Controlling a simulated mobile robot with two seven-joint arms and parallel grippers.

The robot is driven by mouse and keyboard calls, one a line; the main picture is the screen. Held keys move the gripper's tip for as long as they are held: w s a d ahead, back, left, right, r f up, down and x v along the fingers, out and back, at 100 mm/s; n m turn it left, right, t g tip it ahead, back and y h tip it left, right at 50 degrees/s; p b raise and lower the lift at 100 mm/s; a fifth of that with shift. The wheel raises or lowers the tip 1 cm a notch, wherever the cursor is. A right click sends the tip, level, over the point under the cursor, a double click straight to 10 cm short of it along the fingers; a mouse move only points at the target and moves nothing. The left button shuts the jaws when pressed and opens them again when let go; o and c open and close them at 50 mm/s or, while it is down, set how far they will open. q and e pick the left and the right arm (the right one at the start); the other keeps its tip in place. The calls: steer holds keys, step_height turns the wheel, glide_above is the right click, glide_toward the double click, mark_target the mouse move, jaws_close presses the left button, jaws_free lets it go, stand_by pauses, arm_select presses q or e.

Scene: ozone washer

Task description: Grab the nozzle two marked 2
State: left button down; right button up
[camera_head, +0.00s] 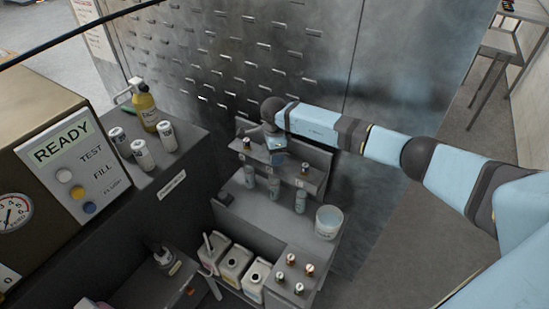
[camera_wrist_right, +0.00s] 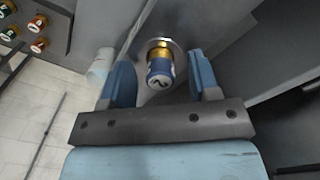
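The nozzle marked 2 (camera_wrist_right: 160,68) has a brass collar and a blue and white end with a dark 2. In the right wrist view it stands on a round grey base between the two blue fingers of my right gripper (camera_wrist_right: 161,82). The fingers are open, with a visible gap on both sides of it. In the head view my right gripper (camera_head: 277,146) is at the small upper shelf (camera_head: 318,182), and the arm largely hides this nozzle. Other nozzles stand on that shelf to the left (camera_head: 247,144) and right (camera_head: 304,168). My left gripper is out of view.
Bottles (camera_head: 300,201) and a white bucket (camera_head: 328,222) stand below the shelf. Several nozzles (camera_head: 291,259) stand on a lower grey block, also seen in the wrist view (camera_wrist_right: 38,25). White jugs (camera_head: 235,264) stand beside it. A machine reading READY (camera_head: 62,146) is at left.

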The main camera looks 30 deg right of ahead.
steer(key=c, duration=0.9)
steer(key=shift+r, duration=0.2)
steer(key=shift+c, duration=0.2)
